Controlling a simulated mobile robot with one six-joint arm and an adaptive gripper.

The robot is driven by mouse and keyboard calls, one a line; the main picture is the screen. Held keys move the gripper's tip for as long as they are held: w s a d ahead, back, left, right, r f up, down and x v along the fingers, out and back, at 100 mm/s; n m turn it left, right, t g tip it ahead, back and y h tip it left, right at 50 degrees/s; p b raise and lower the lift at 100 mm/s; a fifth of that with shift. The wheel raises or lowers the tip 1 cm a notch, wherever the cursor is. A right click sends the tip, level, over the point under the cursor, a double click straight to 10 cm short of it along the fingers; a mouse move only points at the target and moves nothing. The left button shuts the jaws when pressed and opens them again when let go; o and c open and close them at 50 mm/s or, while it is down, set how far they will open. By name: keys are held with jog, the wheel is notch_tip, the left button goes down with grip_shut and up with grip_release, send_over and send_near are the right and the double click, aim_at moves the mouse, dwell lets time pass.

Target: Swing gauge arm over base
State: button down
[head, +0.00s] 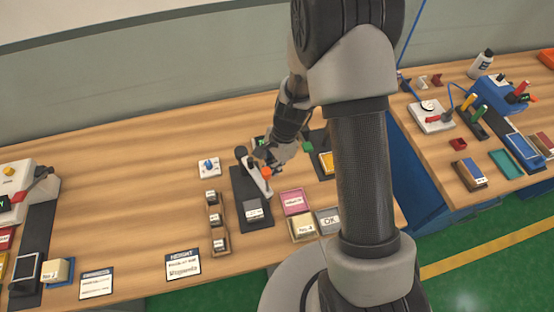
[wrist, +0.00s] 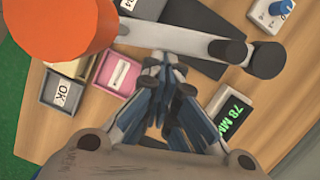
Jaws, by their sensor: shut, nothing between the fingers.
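The gauge has a long dark base (head: 252,212) on the table. Its pale grey arm (head: 256,179) runs from a dark pivot (head: 241,152) and lies at a slant to the base, partly over it. An orange knob (head: 266,172) sits on the arm. In the wrist view the arm (wrist: 190,42) crosses the upper part, with the knob (wrist: 68,20) large at upper left and the pivot (wrist: 265,59) at right. My gripper (wrist: 163,68) is shut and empty, its fingertips close beside the arm; contact cannot be told. In the head view my gripper (head: 264,158) is beside the knob.
A pink tray (head: 293,201) and a grey OK tray (head: 328,220) stand right of the base. A display reading 78 MM (wrist: 236,114) is near my fingers. A blue-knob box (head: 209,167) and small wooden blocks (head: 219,244) stand left. Free table lies farther left.

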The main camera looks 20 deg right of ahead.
jog(key=shift+s+a+m+t, duration=0.15)
jog(key=shift+s+a+m, duration=0.35)
jog(key=shift+a, duration=0.35)
jog(key=shift+s+a+m+t, duration=0.15)
jog(key=shift+s+a+m, duration=0.35)
jog(key=shift+a, duration=0.35)
jog(key=d, duration=0.1)
jog(key=p, duration=0.3)
send_near(261, 181)
jog(key=d, duration=0.1)
jog(key=d+r, duration=0.1)
jog(key=d, duration=0.2)
jog(key=shift+d+r, duration=0.3)
jog(key=shift+r, duration=0.1)
